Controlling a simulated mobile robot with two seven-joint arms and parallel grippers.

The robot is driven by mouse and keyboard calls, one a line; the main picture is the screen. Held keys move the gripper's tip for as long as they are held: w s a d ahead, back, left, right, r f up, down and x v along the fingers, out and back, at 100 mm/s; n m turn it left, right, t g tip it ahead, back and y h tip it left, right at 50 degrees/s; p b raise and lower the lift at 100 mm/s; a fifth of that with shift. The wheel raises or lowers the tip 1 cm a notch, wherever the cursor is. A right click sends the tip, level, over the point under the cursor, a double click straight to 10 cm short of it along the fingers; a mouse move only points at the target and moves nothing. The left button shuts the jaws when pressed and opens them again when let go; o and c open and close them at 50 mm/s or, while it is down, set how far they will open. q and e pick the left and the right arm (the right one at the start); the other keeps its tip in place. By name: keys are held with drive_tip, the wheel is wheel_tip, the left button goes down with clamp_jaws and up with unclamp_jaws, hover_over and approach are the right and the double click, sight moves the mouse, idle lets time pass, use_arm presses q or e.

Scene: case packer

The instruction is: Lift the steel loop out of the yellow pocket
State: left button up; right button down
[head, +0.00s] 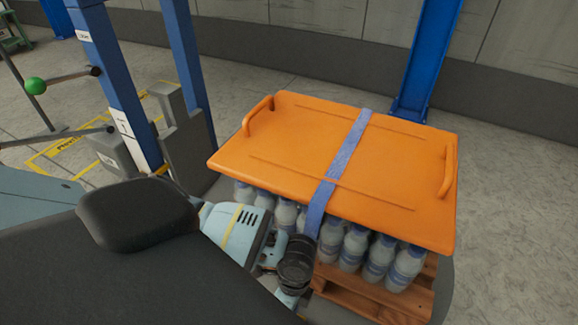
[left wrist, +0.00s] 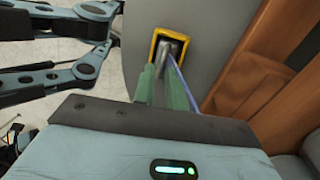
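The yellow pocket (left wrist: 155,48) is a small frame with a dark opening, set in a grey rounded surface ahead of the left wrist camera. The steel loop (left wrist: 166,54) shows as a narrow grey piece at its opening, partly hidden. My left gripper (left wrist: 163,78) points at the pocket. Its greenish fingers reach close to the opening, one on each side of the loop; whether they press on it I cannot tell. In the head view my left wrist is low beside the pallet, and its fingers and the pocket are hidden. My right gripper is not in view.
A blue strap (head: 344,160) crosses the orange lid (head: 290,145) and hangs down its near side. Bottles (head: 355,247) stand beneath on a wooden pallet (head: 360,295). Blue posts (head: 118,85) rise at left. Grey floor at right is clear.

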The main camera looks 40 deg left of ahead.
use_arm(q)
drive_tip(key=f, duration=0.4)
drive_tip(key=shift+s+f, duration=0.2)
drive_tip(key=shift+s, duration=0.15)
clamp_jaws()
drive_tip(key=shift+r, duration=0.2)
drive_tip(key=shift+r, duration=0.7)
drive_tip(key=shift+s+d+r, duration=0.1)
drive_tip(key=shift+s+r, duration=0.05)
drive_tip(key=shift+r, duration=0.35)
drive_tip(key=shift+s+d+r, duration=0.1)
drive_tip(key=shift+s+r, duration=0.05)
drive_tip(key=shift+r, duration=0.35)
drive_tip(key=s+d+r, duration=0.1)
drive_tip(key=s+d, duration=0.6)
drive_tip(key=s, duration=0.6)
drive_tip(key=shift+s+d+r+p, duration=0.15)
drive_tip(key=shift+s+d+p, duration=0.05)
drive_tip(key=shift+p, duration=0.15)
